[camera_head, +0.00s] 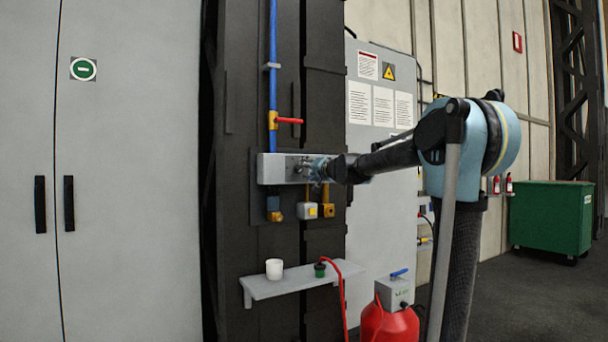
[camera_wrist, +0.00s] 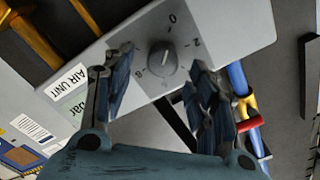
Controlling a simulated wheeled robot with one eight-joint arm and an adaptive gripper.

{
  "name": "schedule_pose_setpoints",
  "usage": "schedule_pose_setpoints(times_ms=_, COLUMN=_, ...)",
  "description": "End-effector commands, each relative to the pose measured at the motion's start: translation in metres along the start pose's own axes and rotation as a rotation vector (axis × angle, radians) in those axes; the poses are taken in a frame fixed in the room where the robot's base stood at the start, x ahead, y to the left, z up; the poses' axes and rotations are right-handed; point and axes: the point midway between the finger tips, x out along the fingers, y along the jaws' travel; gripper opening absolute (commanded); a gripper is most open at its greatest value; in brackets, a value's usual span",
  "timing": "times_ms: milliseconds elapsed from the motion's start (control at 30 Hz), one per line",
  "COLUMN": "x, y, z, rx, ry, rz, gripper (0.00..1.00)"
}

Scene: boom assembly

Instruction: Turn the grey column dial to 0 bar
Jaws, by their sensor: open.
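In the wrist view the grey round dial (camera_wrist: 162,57) sits on the face of a light grey box (camera_wrist: 235,22) marked AIR UNIT. Its scale shows 0 above the knob, 2 to the right and 8 at lower left. I cannot tell for sure where the knob points. My gripper (camera_wrist: 160,72) is open, one finger left of the dial and one right, with gaps to the knob visible. In the head view my gripper (camera_head: 318,168) is at the right part of the grey box (camera_head: 270,168) on the dark column, and covers the dial.
A blue pipe (camera_head: 273,40) with a red-handled valve (camera_head: 288,121) runs above the box. Yellow fittings (camera_head: 327,210) hang below. A shelf (camera_head: 295,286) lower down holds a white cup (camera_head: 274,268). A red tank (camera_head: 390,325) stands right of it.

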Motion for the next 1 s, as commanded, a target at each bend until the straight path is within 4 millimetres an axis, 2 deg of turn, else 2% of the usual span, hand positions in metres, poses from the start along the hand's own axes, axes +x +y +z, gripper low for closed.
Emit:
schedule_pose_setpoints(times_ms=300, x=-0.049, y=0.002, z=-0.001, rx=0.0, ry=0.002, rz=0.003, gripper=0.53)
schedule_pose_setpoints(times_ms=500, x=-0.069, y=0.002, z=-0.001, rx=0.0, ry=0.001, rz=0.002, gripper=0.53)
schedule_pose_setpoints(times_ms=700, x=-0.078, y=0.003, z=-0.001, rx=0.0, ry=0.001, rz=0.003, gripper=0.53)
schedule_pose_setpoints(times_ms=1000, x=-0.078, y=0.003, z=-0.001, rx=0.0, ry=0.001, rz=0.002, gripper=0.53)
